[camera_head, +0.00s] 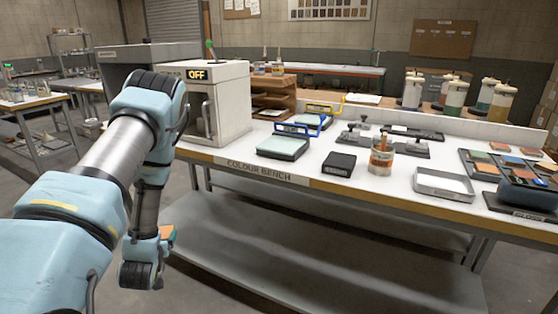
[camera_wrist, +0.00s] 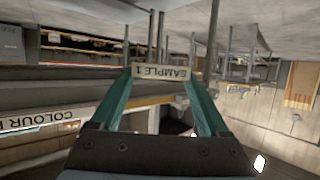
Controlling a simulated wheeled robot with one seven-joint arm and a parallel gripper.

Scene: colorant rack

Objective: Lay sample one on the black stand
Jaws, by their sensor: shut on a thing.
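My gripper (camera_wrist: 160,78) is shut on sample one, a thin plate whose edge label reads "SAMPLE 1" (camera_wrist: 160,73), upside down in the wrist view. In the head view a small orange and green part of the sample (camera_head: 167,235) shows beside my wrist, below bench height and left of the bench front. The fingers are mostly hidden there. A small black block with a front label (camera_head: 339,164), seemingly the black stand, sits near the bench's front edge. Its label is too small to read. Its top looks bare.
The colour bench (camera_head: 262,171) has a white top. A pale-topped scale (camera_head: 283,146) stands left of the black block, a glass jar (camera_head: 381,157) right of it, then a metal tray (camera_head: 444,184). A white oven marked "OFF" (camera_head: 225,100) stands at the left end.

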